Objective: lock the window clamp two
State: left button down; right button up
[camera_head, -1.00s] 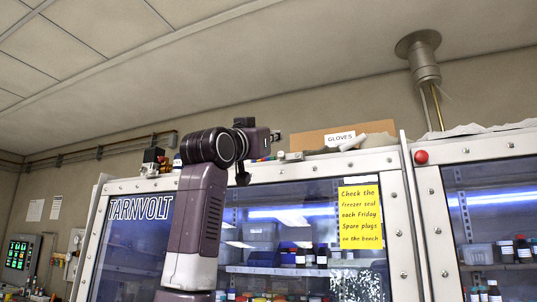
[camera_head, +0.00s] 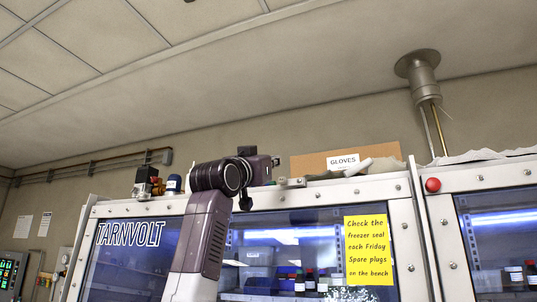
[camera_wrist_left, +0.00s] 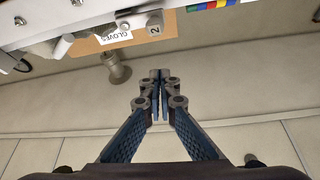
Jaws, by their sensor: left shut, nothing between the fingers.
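In the head view my left wrist (camera_head: 258,168) is just above the frame's top edge, left of the fitting. My right gripper is not in view.
A cardboard box labelled GLOVES (camera_head: 320,163) stands behind the frame's top. Bottles and a small fixture (camera_head: 146,182) are on top at the left. A red knob (camera_head: 433,185) sits on the right frame. A yellow note (camera_head: 367,250) is on the glass. Space above is clear.

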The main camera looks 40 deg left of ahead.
aim_at(290, 181)
pick_arm(q)
jog(key=d+r+p+x, duration=0.1)
jog(key=p+x, duration=0.2)
jog(key=x, duration=0.2)
jog(key=f, duration=0.2)
jog(key=a+f+b, duration=0.1)
jog(key=f, duration=0.2)
jog(key=shift+s+a+f, duration=0.1)
jog(key=shift+a, duration=0.1)
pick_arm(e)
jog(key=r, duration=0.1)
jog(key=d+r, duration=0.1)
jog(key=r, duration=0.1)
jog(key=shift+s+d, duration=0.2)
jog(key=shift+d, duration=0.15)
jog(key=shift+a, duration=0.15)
